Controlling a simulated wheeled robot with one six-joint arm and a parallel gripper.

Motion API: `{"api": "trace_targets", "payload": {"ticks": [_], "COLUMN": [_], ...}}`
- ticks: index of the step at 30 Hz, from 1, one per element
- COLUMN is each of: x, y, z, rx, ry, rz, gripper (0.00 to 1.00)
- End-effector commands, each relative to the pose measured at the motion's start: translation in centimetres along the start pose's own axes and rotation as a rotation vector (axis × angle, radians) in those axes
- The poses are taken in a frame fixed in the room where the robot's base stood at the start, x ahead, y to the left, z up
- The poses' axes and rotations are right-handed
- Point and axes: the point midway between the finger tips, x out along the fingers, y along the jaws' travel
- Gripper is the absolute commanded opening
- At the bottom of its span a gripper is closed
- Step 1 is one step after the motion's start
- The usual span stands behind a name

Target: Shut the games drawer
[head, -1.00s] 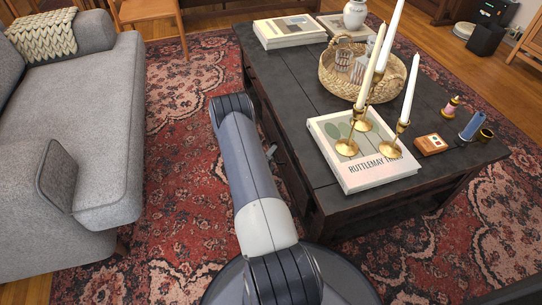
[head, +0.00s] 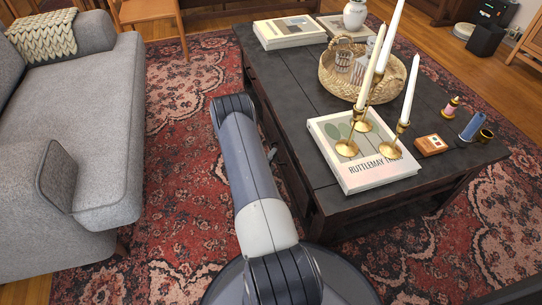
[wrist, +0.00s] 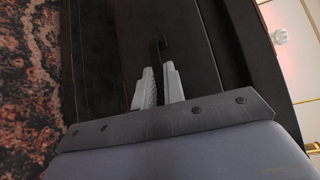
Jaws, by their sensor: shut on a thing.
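The dark wooden coffee table (head: 320,95) stands right of my arm in the head view. Its drawer side faces my arm and is partly hidden by it. In the wrist view the dark drawer front (wrist: 190,60) fills the middle, with a thin dark handle (wrist: 163,43) on it. My gripper (wrist: 158,75) has its two pale fingers on either side of the handle bar and is shut on it. In the head view my arm hides most of the gripper. The frames do not clearly show how far the drawer stands out.
On the tabletop are a book (head: 365,165) under brass candlesticks with tall candles, a woven basket (head: 335,85) and a small box (head: 430,145). A grey sofa (head: 90,110) stands to the left. Patterned rug (head: 185,150) lies open between sofa and table.

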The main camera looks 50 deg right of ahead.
Motion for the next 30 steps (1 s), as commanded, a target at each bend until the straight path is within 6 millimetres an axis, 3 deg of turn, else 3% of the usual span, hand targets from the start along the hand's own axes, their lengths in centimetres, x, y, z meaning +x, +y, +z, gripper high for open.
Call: {"api": "trace_targets", "payload": {"ticks": [9, 19, 20, 21, 27, 30], "x": [2.9, 3.1, 3.1, 3.2, 3.1, 3.0], "y": [-0.7, -0.9, -0.9, -0.9, -0.9, -0.9], "z": [-2.8, -3.1, -3.1, -3.1, -3.0, -3.0], "rx": [0.001, 0.001, 0.001, 0.001, 0.001, 0.000], "ry": [0.003, 0.004, 0.004, 0.005, 0.002, 0.002], "rz": [0.000, -0.001, -0.001, -0.002, -0.001, -0.001], "gripper": [0.00, 0.00, 0.11, 0.14, 0.31, 0.32]}}
